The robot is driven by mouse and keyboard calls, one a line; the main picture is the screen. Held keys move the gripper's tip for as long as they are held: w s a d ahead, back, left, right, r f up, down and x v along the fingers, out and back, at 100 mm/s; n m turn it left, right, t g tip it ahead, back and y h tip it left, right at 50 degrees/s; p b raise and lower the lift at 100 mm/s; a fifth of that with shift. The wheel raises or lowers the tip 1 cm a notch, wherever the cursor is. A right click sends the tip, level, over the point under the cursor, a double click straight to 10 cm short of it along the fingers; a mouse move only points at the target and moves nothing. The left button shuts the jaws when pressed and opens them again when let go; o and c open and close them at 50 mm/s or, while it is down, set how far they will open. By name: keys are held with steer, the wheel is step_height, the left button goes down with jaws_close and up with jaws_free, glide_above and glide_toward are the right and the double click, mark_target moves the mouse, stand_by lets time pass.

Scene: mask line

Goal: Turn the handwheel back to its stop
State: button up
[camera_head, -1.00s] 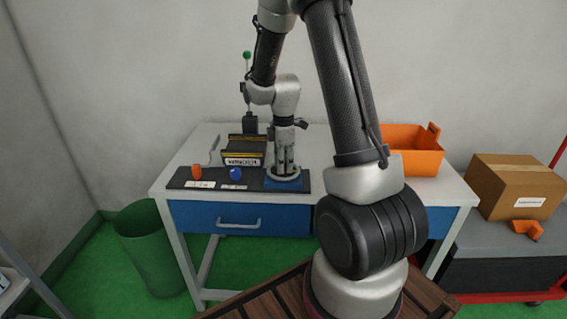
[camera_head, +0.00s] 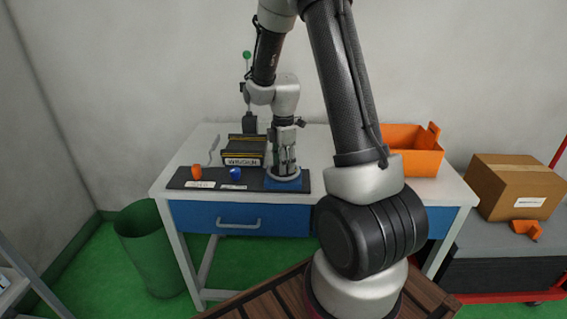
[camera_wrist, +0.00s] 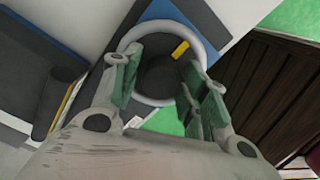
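The handwheel shows in the wrist view as a pale ring (camera_wrist: 158,23) around a dark centre, with a yellow mark (camera_wrist: 180,49) inside the rim at upper right. In the head view its ring (camera_head: 285,179) lies flat on a blue base at the right end of the dark mat, partly hidden by my gripper. My gripper (camera_head: 284,171) points down over the wheel. In the wrist view its two green-padded fingers (camera_wrist: 160,86) stand apart, one at the ring's left side and one at its right. Whether they touch the wheel is unclear.
An orange piece (camera_head: 196,172) and a blue piece (camera_head: 236,173) sit on the mat (camera_head: 213,178), left of the wheel. A black labelled block (camera_head: 243,151) stands behind them. An orange bin (camera_head: 412,160) is at the bench's right. A green bin (camera_head: 150,250) stands on the floor.

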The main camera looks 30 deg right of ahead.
steer(key=shift+o, duration=0.2)
step_height(320, 180, up, 12)
stand_by(0.5)
stand_by(0.4)
